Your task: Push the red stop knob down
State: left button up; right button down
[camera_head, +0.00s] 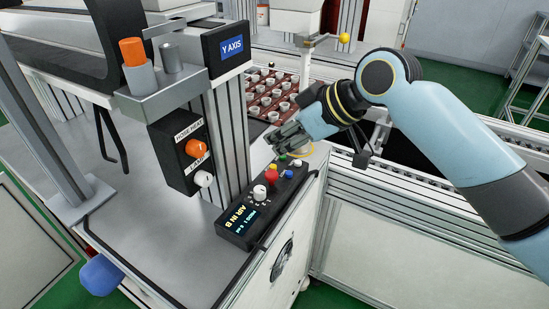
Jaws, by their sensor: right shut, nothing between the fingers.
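The red stop knob (271,174) stands on top of the black control box (238,229) marked "AIR IN B", between a white knob (259,192) and a small blue button (288,174). My right gripper (277,143) is shut and empty. In the picture its fingertips show a little above and behind the red knob, with a visible gap between them. The exact height of the gap is hard to judge. My left gripper is not in view.
A "Y AXIS" post (225,130) and a black box with orange and white knobs (180,158) stand left of the control box. A brown tray of small white pots (262,82) lies behind my right gripper. Bare grey tabletop (150,240) is at the left front.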

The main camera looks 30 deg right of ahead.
aim_at(275, 173)
jog(key=f, duration=0.1)
jog(key=w+f, duration=0.1)
jog(key=f, duration=0.2)
jog(key=shift+w+a, duration=0.15)
jog(key=shift+a, duration=0.2)
jog(key=shift+f, duration=0.7)
jog(key=shift+f, duration=0.15)
